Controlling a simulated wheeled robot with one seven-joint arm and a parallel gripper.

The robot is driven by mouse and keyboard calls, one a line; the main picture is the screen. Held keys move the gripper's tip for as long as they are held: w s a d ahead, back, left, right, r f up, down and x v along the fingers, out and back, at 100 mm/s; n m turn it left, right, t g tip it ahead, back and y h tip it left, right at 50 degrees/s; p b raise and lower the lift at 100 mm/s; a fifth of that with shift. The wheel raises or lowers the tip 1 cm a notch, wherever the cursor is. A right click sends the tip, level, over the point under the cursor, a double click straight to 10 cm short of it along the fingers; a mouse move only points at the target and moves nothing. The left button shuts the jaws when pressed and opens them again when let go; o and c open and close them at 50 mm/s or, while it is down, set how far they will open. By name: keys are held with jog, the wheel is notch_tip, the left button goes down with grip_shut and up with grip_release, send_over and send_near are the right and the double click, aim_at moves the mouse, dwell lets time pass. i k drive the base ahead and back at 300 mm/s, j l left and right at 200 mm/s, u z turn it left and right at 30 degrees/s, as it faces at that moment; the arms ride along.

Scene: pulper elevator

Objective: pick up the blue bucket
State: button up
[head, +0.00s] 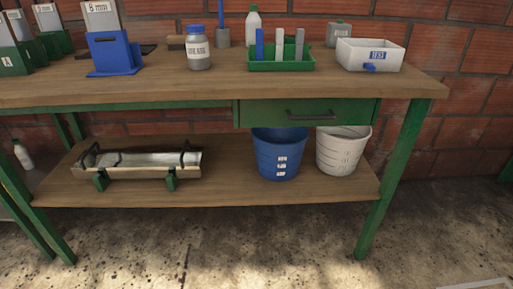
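The blue bucket (280,155) stands upright on the lower wooden shelf (225,190) of a green-framed workbench. It has white markings on its front. Its top rim is close under the drawer (305,112), which hides part of the far rim. A white bucket (343,152) stands just to its right, very close to it. My gripper does not show in the head view.
A metal trough on a wooden base (140,162) lies on the shelf's left. A green bench leg (390,180) stands at the right. The bench top (145,85) holds a jar, green tray, white bin (368,56) and blue holder. Bare floor lies in front.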

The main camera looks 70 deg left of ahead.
aim_at(279, 151)
jog(key=u, duration=2.15)
